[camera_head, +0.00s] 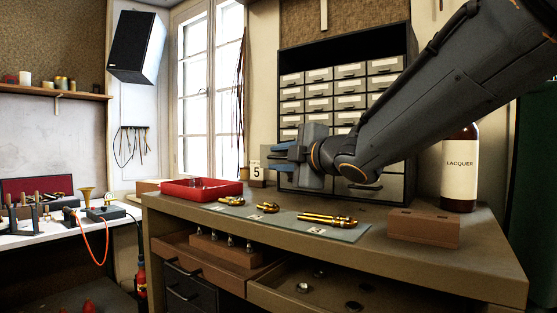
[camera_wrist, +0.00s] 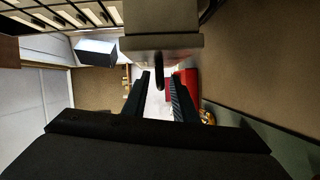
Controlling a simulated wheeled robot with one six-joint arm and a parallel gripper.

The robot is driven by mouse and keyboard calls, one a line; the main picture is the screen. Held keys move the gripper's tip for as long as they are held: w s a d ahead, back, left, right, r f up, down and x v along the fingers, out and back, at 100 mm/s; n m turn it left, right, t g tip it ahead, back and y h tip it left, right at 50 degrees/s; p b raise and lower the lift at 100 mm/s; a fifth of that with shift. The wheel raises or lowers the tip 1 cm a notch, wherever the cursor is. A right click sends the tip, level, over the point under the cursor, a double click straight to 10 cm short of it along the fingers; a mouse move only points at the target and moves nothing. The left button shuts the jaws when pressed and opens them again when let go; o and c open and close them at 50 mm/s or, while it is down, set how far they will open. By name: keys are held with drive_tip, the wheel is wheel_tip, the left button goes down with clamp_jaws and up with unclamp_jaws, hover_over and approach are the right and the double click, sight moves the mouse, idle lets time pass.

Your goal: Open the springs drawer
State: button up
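A dark cabinet (camera_head: 347,48) with rows of small pale drawers (camera_head: 319,88) stands at the back of the bench. Larger drawers (camera_head: 388,186) with dark handles form its bottom. The labels are too small to read, so I cannot tell which is the springs drawer. My gripper (camera_head: 278,159) is in front of the cabinet's lower left part, pointing left and hiding some drawers. In the wrist view my gripper (camera_wrist: 160,100) is open, its fingers apart. A pale block-like front (camera_wrist: 162,48) with a dark handle (camera_wrist: 159,84) shows ahead, the handle appearing between the fingers, with no visible contact.
A red tray (camera_head: 201,190) and a mat (camera_head: 280,220) with brass parts lie on the bench. A lacquer bottle (camera_head: 460,170) and a brown block (camera_head: 424,228) stand at right. Open bench drawers (camera_head: 220,266) stick out below the bench top. A number 5 card (camera_head: 257,171) stands behind the tray.

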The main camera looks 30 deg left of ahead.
drive_tip(key=v, duration=0.7)
drive_tip(key=shift+d, duration=0.2)
drive_tip(key=shift+s, duration=0.1)
